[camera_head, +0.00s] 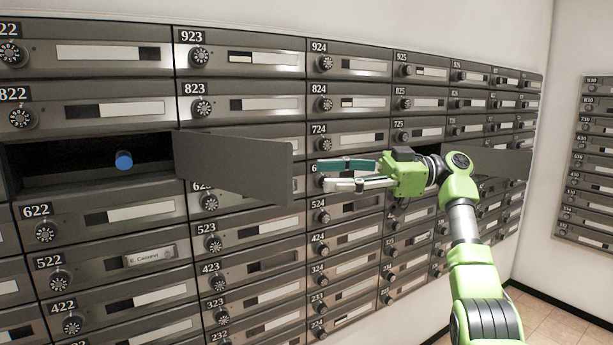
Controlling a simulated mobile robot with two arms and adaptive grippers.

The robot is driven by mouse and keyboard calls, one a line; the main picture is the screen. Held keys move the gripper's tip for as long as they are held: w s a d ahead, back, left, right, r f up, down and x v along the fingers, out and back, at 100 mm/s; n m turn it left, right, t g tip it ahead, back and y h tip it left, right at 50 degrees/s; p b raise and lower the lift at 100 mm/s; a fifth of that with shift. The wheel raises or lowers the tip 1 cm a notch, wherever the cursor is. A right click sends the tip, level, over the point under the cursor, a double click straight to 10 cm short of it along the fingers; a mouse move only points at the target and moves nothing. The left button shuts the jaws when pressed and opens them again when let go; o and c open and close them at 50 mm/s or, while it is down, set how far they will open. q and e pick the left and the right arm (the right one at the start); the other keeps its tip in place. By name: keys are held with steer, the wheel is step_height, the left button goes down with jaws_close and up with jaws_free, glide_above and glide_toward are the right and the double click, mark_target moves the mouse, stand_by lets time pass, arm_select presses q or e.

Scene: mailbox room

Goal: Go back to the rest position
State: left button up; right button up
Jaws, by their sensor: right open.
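My right gripper (350,174) is open and empty in front of the mailbox wall. Its two fingers point left, one teal and one pale, with a gap between them. The fingertips are near the free edge of an open mailbox door (235,168) but look apart from it. That door swings out from an open compartment (60,165) below 822. A small blue cylinder (124,160) shows inside this compartment. My left gripper is not in view.
A second open door (503,161) stands out behind my right arm, beside another open compartment (429,150). Closed mailboxes with dials (240,105) fill the wall. Another mailbox bank (590,160) is on the right wall. Tiled floor (545,315) shows at the lower right.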

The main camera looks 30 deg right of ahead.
steer(key=shift+s+d, duration=0.25)
steer(key=shift+d, duration=0.4)
